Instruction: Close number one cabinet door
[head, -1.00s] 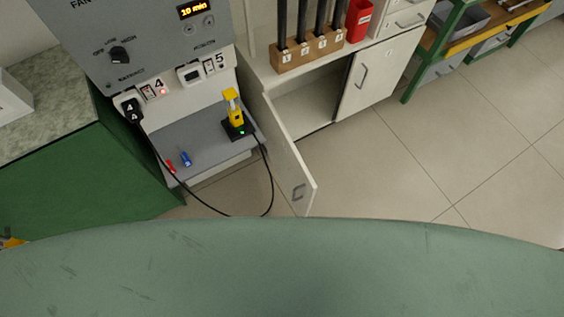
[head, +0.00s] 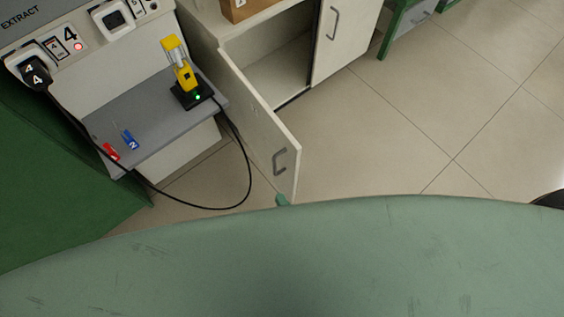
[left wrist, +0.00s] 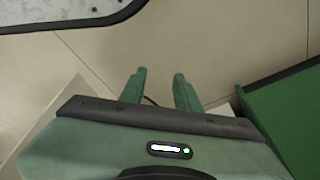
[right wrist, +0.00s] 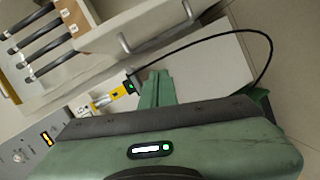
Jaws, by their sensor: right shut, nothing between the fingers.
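A white cabinet door (head: 262,130) stands wide open in the head view, with a grey handle (head: 280,162) near its free edge. The cabinet's inside (head: 280,72) is exposed to its right. I see no number on the door. The green tip of my right gripper (head: 283,199) shows just below the door's lower outer corner; I cannot tell if they touch. In the right wrist view, the right gripper (right wrist: 158,76) has its fingers together and empty. My left gripper (left wrist: 156,80) is open and empty in the left wrist view, over the floor; it is hidden in the head view.
A second cabinet door (head: 345,35) is shut. Left of the open door, a grey shelf (head: 160,125) holds a yellow tool (head: 178,62) on a black base. A black cable (head: 248,180) loops from it near the door. The floor (head: 400,130) at right is clear.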

